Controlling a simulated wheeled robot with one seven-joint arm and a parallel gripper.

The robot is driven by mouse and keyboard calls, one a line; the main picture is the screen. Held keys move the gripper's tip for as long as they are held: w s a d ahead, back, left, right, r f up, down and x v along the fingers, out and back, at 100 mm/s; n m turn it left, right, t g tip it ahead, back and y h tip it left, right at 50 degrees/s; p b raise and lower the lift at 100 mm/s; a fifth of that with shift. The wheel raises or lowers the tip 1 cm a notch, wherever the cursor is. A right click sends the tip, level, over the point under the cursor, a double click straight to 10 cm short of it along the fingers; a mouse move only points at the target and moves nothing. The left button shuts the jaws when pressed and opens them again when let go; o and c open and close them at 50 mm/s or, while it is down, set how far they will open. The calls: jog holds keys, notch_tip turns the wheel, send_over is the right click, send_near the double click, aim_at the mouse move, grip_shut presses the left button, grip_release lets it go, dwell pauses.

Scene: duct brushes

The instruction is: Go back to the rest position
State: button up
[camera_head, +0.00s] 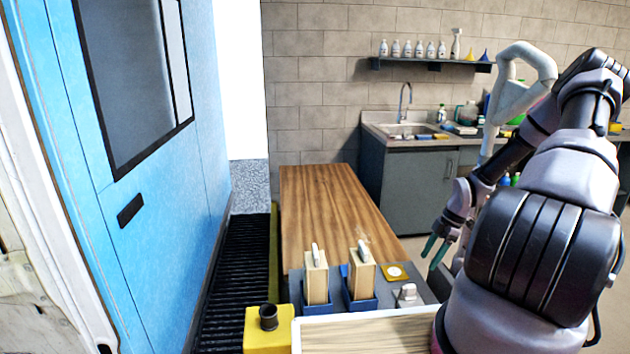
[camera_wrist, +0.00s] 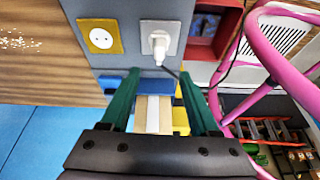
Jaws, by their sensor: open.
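My gripper (camera_head: 437,252) hangs at the right of the wooden table in the head view, with its green fingers apart and nothing seen held. In the wrist view my gripper (camera_wrist: 158,88) shows both green fingers spread. Two wooden duct brushes, the left one (camera_head: 316,279) and the right one (camera_head: 362,276), stand upright in blue holders on a grey board (camera_head: 425,291). The gripper is to their right, apart from them. In the wrist view a pale wooden piece (camera_wrist: 153,115) shows beyond the fingers, partly hidden by my gripper's body.
A yellow socket plate (camera_head: 396,272) and a white plug (camera_head: 408,292) are on the board. A yellow block with a black cup (camera_head: 268,317) stands at front left. The wooden table (camera_head: 325,215) is mostly bare. A blue panel (camera_head: 150,240) stands left; a sink counter (camera_head: 408,180) stands behind.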

jog(key=s+a+r+m+t+h, duration=0.15)
jog(key=r+m, duration=0.25)
jog(key=r, duration=0.7)
jog(key=a+r+m+h, duration=0.2)
jog(key=a+r+m, duration=0.1)
jog(key=r, duration=0.8)
jog(key=s+a+r+m+h, duration=0.15)
jog(key=r+m, duration=0.25)
jog(key=r, duration=0.6)
jog(key=s+a+r+m+t+y, duration=0.1)
jog(key=s+a+r+m+t, duration=0.2)
jog(key=s+a+r+m, duration=0.2)
jog(key=s+a+r+m+t+y, duration=0.1)
jog(key=s+a+r+m+t, duration=0.2)
jog(key=s+a+r+m, duration=0.3)
jog(key=s+a+r, duration=0.1)
jog(key=s+r, duration=0.4)
jog(key=r, duration=0.2)
jog(key=shift+s+a+y, duration=0.15)
jog(key=shift+s+y, duration=0.25)
